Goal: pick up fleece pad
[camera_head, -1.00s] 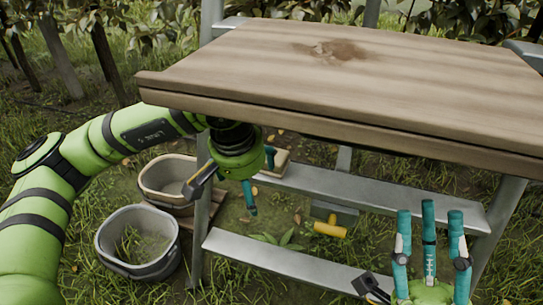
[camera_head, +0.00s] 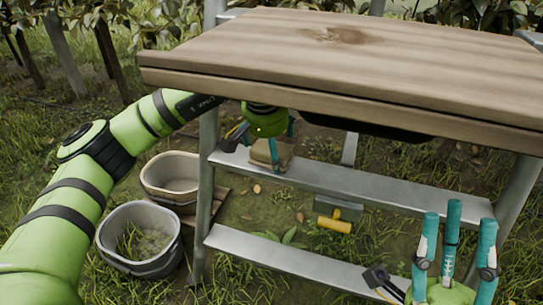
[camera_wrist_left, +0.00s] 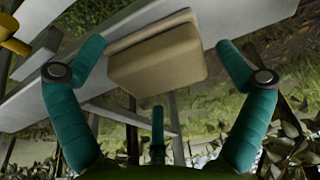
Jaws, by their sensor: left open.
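The fleece pad (camera_head: 262,152) is a beige, thick, soft-edged block on the upper metal rail under the wooden table. In the left wrist view the pad (camera_wrist_left: 155,60) lies between the spread teal fingers, with gaps on both sides. My left gripper (camera_head: 273,150) is open, reaching down under the table's front edge at the pad; its fingers hide part of the pad in the head view. My right gripper (camera_head: 456,235) is open and empty at the lower right, its teal fingers pointing up and apart.
The wooden tabletop (camera_head: 350,65) overhangs the left gripper. A lower metal rail (camera_head: 285,262) runs in front. A beige bucket (camera_head: 170,192) and a grey bucket (camera_head: 120,262) stand at left.

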